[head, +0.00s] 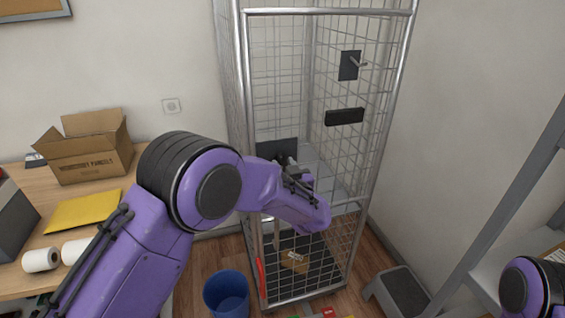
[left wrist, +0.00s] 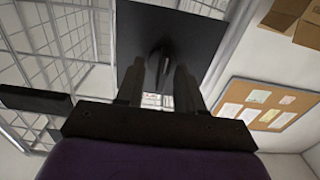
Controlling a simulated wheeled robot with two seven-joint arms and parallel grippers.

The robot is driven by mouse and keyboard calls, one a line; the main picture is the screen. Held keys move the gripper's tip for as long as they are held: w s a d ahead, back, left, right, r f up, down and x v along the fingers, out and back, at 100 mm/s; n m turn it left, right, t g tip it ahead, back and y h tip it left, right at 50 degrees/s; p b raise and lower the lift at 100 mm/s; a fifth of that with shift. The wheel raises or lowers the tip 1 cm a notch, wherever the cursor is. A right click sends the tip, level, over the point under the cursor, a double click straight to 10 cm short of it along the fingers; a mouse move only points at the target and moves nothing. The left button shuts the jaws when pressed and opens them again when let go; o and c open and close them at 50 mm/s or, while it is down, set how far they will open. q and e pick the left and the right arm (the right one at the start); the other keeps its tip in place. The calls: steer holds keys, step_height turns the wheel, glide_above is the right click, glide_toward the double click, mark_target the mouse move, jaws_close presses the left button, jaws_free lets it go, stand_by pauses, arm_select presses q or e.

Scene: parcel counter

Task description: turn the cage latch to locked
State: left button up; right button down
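The wire cage (head: 247,60) stands in the middle of the head view. A dark latch plate (head: 272,147) is on its front, partly hidden by my left gripper (head: 284,163). In the left wrist view the black plate (left wrist: 185,30) fills the upper middle, with a narrow dark lever (left wrist: 160,60) on it. My left gripper's two fingers (left wrist: 158,85) are apart, one on each side of the lever. I cannot tell whether they touch it. Only a purple part of my right arm shows at the lower right; its gripper is out of view.
Another dark plate with a lever (head: 349,65) and a black bar (head: 344,116) are higher on the cage. A parcel (head: 295,262) lies low inside. A blue bin (head: 226,294) stands beside the cage. A table (head: 100,196) with a carton (head: 92,150) is at left, shelving (head: 515,165) at right.

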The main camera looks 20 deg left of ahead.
arm_select(q)
steer(key=shift+w+a+r, duration=0.1)
steer(key=shift+w+a, duration=0.25)
steer(key=shift+a, duration=0.05)
steer(key=shift+s+r, duration=0.15)
jaws_close()
